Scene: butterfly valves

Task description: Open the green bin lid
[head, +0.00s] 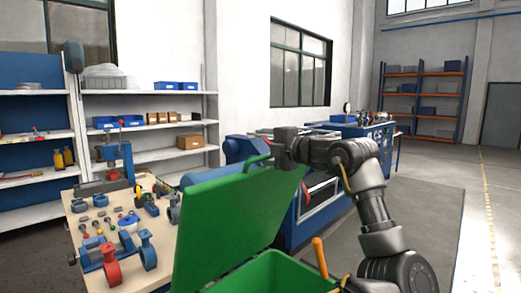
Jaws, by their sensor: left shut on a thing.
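The green bin (262,275) is at the bottom centre of the head view, and I see part of its inside. Its green lid (225,222) stands raised and tilted at the back of the opening. A green handle (256,161) sticks up at the lid's top edge. My left gripper (279,156) is at this top edge, beside the handle, and is shut on the lid. The exact contact is hidden by the gripper body. My right gripper is not in view.
A wooden-topped table (160,259) with valves and small parts stands left of the lid. A blue machine (310,212) stands behind it. An orange handle (319,257) sticks up at the bin's right side. Open floor (440,215) lies to the right.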

